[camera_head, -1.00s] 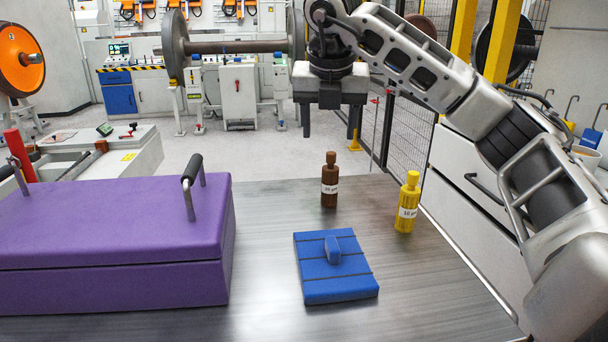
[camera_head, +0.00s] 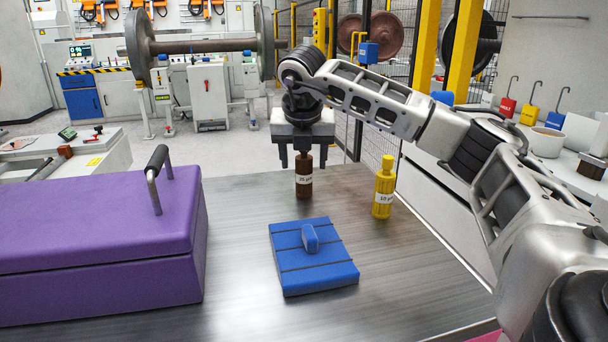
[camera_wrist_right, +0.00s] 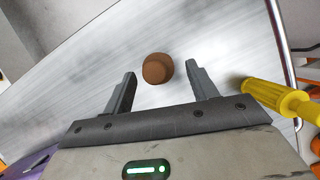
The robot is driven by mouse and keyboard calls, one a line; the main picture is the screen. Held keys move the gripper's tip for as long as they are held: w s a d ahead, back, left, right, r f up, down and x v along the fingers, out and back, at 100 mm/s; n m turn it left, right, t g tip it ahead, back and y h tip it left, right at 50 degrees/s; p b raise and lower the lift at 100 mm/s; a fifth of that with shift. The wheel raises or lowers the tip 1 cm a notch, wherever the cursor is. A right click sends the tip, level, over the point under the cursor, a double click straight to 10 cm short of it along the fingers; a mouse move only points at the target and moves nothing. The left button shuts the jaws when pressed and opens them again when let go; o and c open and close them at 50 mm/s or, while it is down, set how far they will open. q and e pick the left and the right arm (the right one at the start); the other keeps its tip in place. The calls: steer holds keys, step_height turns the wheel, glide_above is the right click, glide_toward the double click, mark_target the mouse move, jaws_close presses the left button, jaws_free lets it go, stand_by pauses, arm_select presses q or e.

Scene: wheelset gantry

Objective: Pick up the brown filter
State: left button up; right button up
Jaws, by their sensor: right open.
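The brown filter (camera_head: 304,180) stands upright on the metal table, a dark bottle shape with a white label. In the right wrist view the brown filter (camera_wrist_right: 157,68) shows from above as a round cap, between and slightly beyond the fingertips of my right gripper (camera_wrist_right: 160,80). The fingers are open on either side of it, and I see no contact. My left gripper is not in view.
A yellow filter (camera_head: 384,188) stands to the right of the brown one. A blue block with a handle (camera_head: 313,268) lies nearer on the table (camera_head: 240,220). A large purple case (camera_head: 100,250) fills the left. Its handle (camera_head: 154,178) sticks up.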

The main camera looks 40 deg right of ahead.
mark_target(304, 160)
steer(key=shift+x, duration=1.55)
steer(key=shift+s, duration=0.1)
steer(key=c, duration=1.1)
steer(key=shift+r, duration=0.15)
